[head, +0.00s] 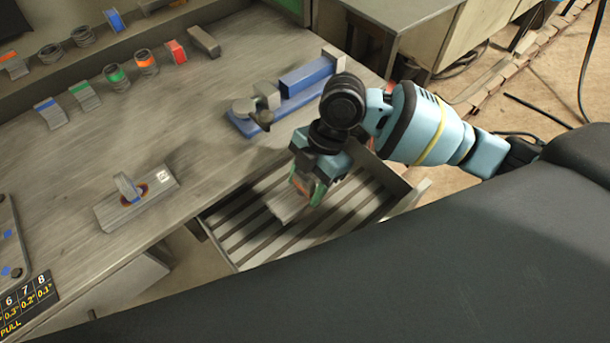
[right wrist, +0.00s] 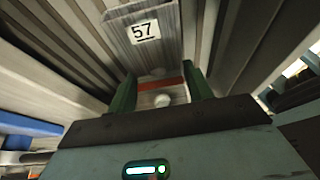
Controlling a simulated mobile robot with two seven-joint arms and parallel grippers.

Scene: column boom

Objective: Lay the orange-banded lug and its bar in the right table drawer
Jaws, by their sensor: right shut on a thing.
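My right gripper (head: 308,188) points down into the open right table drawer (head: 345,218), which has a ribbed floor. It is shut on the orange-banded lug (right wrist: 162,84), held between its green finger pads in the right wrist view. The lug's grey bar (right wrist: 143,40) carries a white label reading 57. In the head view the bar (head: 287,206) shows just below the fingers, over the drawer's ribs. I cannot tell whether the bar touches the drawer floor. The gripper hides most of the lug in the head view. My left gripper is not in view.
A blue fixture (head: 305,75) stands on the table behind the drawer. Another bar (head: 113,211) with an upright lug lies on the tabletop at left. Several colour-banded pieces line the back. The drawer's ribbed floor is clear left and right of the held bar.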

